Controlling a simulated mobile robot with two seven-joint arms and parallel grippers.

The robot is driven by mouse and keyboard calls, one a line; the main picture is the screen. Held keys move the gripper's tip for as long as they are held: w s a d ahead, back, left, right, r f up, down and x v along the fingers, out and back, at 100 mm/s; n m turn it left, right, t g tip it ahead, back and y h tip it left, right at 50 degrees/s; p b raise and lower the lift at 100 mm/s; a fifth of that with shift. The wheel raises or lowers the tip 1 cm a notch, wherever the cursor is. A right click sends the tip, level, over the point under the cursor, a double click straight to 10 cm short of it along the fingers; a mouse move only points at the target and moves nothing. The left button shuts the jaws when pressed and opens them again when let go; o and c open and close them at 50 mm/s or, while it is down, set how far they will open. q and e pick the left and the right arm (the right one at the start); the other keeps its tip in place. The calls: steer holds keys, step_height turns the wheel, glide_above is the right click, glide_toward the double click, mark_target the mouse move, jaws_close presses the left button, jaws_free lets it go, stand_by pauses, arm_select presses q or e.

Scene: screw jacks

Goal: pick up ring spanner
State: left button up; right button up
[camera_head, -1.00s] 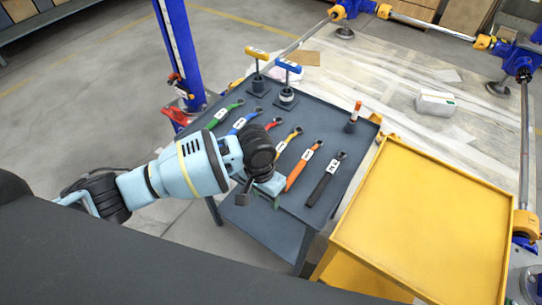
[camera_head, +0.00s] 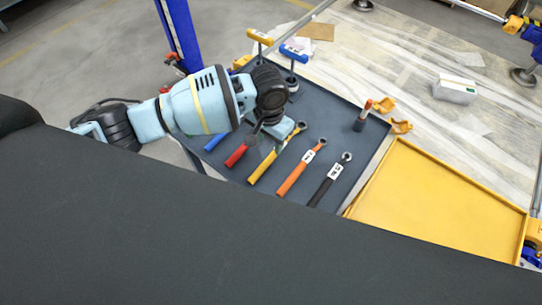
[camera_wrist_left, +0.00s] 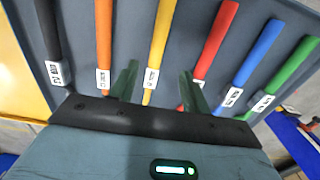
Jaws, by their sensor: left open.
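Several ring spanners with coloured handles lie side by side on a dark table top: blue (camera_head: 213,142), red (camera_head: 236,156), yellow (camera_head: 265,166), orange (camera_head: 293,178) and black (camera_head: 322,190). A green spanner (camera_wrist_left: 291,74) shows in the left wrist view; my arm hides it in the head view. My left gripper (camera_head: 265,138) is open and empty above the red and yellow spanners. In the left wrist view its fingers (camera_wrist_left: 158,74) straddle the yellow spanner (camera_wrist_left: 159,45), and the right finger overlaps the red one (camera_wrist_left: 214,42). My right gripper is out of view.
A yellow-topped cart (camera_head: 440,200) adjoins the table (camera_head: 335,105) on the right. Tools with yellow (camera_head: 259,37) and blue (camera_head: 294,53) handles stand at the back, and an orange-tipped one (camera_head: 363,115) at the right. A blue post (camera_head: 181,38) rises behind my arm.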

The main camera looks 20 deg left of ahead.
mark_target(270, 156)
arm_select(q)
steer(key=shift+w+f, duration=0.1)
steer(key=shift+f, duration=0.6)
steer(key=shift+s+d+f+b, duration=0.15)
steer(key=shift+f+b, duration=0.05)
steer(key=shift+f, duration=1.1)
steer(key=shift+s+d+f+b, duration=0.1)
steer(key=shift+s+f+b, duration=0.05)
steer(key=shift+f, duration=1.1)
jaws_close()
